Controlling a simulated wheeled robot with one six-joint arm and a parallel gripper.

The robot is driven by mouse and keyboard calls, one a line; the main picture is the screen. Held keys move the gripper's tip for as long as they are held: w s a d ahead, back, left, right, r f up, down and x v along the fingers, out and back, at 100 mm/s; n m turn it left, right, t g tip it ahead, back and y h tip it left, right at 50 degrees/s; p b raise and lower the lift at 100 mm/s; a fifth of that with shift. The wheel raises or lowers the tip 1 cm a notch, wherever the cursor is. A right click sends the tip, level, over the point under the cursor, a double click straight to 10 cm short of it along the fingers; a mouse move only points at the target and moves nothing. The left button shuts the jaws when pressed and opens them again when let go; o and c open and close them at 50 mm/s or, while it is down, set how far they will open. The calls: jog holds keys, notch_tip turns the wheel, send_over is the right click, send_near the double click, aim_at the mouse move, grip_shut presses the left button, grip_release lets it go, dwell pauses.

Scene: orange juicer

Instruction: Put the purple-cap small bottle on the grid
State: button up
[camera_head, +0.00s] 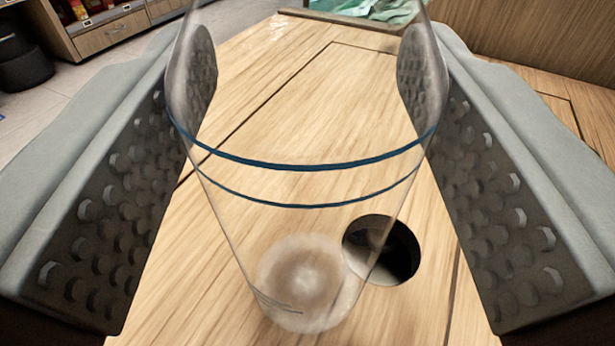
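My gripper (308,85) has its two dimpled grey pads on either side of a clear cup (302,166) with two thin blue rings. The pads meet the cup's walls, and the gripper looks shut on it. The cup's frosted round base (305,282) shows low in the picture, over the wooden table (330,100). I cannot tell whether the base touches the table. The cup's upper end is cut off by the picture's top edge. I see no purple-cap small bottle and no grid in this view.
A round dark hole (390,250) in the table lies just right of the cup's base. A crumpled green sheet (375,8) lies at the back. Shelves with drawers (110,35) and a black bin (22,65) stand far left. The table beyond the cup looks clear.

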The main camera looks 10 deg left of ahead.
jog(key=shift+f, duration=0.65)
jog(key=shift+f, duration=0.2)
jog(key=o, duration=1)
jog(key=shift+o, duration=0.2)
jog(key=shift+r, duration=0.1)
jog(key=shift+r, duration=0.1)
jog(key=s+d, duration=0.1)
jog(key=s, duration=1.1)
jog(key=shift+d, duration=0.4)
jog(key=shift+r, duration=0.1)
